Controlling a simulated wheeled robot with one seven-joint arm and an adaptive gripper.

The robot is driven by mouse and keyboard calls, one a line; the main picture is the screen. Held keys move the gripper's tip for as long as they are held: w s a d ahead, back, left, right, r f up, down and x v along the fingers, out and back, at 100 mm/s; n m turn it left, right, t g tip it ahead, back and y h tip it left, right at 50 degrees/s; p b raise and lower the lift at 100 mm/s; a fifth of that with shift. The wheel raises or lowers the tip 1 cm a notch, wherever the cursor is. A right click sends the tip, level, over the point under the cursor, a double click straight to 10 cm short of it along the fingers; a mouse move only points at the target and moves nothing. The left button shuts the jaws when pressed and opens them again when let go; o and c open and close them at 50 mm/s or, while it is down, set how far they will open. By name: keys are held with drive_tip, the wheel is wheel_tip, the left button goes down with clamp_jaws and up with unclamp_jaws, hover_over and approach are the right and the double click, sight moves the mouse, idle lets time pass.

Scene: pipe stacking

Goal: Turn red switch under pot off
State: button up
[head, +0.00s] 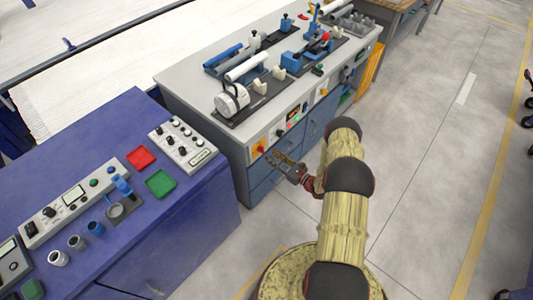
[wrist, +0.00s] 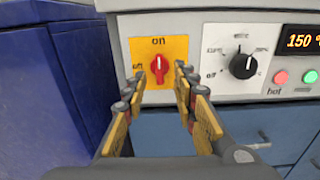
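The red switch (wrist: 159,67) sits on a yellow plate (wrist: 176,46) on the front panel of the grey workbench, with "on" printed above it and "off" at its left. Its knob stands upright, towards "on". In the head view the yellow plate (head: 259,147) is small, at the bench's near left corner. My gripper (wrist: 160,72) is open and empty, its two yellow fingers on either side of the switch in the wrist view, seemingly a little short of it. In the head view my gripper (head: 278,160) is just in front of the panel. A pot-like white cylinder (head: 231,100) lies above on the bench.
A black dial (wrist: 243,66) is right of the switch, then a 150-degree display (wrist: 302,42), a red button (wrist: 281,77) and a green button (wrist: 309,76). Blue drawers (wrist: 180,143) are below. A blue cabinet (head: 190,215) stands close at left.

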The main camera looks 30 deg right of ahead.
sight(262, 149)
drive_tip(key=shift+x, duration=2.2)
clamp_jaws()
